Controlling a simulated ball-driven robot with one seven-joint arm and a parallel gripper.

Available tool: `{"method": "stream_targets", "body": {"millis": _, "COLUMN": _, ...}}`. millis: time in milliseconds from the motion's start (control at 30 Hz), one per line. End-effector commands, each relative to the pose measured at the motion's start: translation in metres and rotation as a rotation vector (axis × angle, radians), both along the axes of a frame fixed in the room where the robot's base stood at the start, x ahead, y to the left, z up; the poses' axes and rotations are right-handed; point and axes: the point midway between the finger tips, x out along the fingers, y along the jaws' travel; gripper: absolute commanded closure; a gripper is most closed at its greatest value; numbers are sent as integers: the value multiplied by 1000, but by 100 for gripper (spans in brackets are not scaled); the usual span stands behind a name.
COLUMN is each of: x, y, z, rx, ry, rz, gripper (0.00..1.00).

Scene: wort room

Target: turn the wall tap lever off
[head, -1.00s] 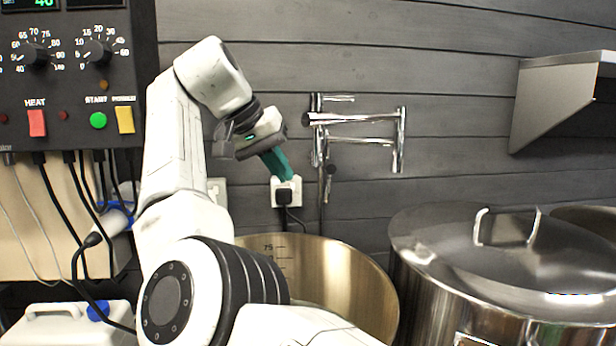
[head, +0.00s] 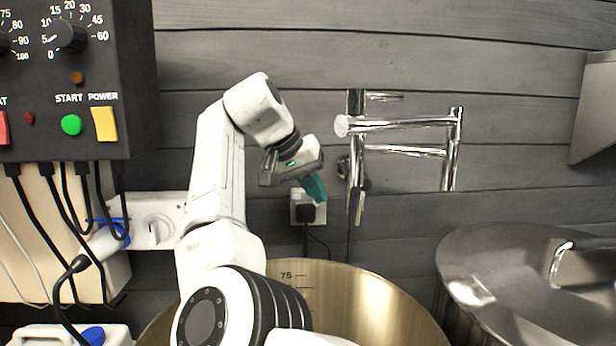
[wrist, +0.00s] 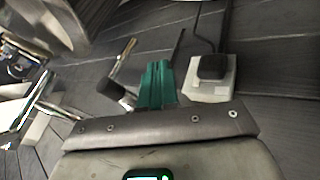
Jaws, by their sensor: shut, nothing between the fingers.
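The chrome wall tap (head: 405,124) is on the grey plank wall, right of my gripper in the head view. A short lever with a dark end (head: 357,203) hangs down at its left side. In the wrist view, a thin metal rod with a dark grey end (wrist: 113,86), apparently this lever, lies just left of my fingers. My gripper (head: 317,194) has teal fingers, shut and empty, tilted down and to the right. The fingers (wrist: 158,85) show a small gap to the dark end in the wrist view; the depth between them is hard to judge.
A white wall socket with a black plug (head: 305,211) sits right behind my fingertips, its cable hanging down. A large steel pot (head: 385,305) stands below, and a lidded pot (head: 480,255) at right. A control box (head: 100,60) with cables hangs at left.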

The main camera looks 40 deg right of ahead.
Motion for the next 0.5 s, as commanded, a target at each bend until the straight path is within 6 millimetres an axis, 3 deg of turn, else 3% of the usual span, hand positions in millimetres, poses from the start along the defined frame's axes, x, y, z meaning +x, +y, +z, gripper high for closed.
{"method": "stream_targets", "body": {"millis": 200, "x": -5, "y": -24, "z": -32, "rx": 0, "ry": 1, "rz": -4, "gripper": 100}}
{"method": "stream_targets", "body": {"millis": 500, "x": -29, "y": -46, "z": -34, "rx": 0, "ry": -1, "rz": -2, "gripper": 100}}
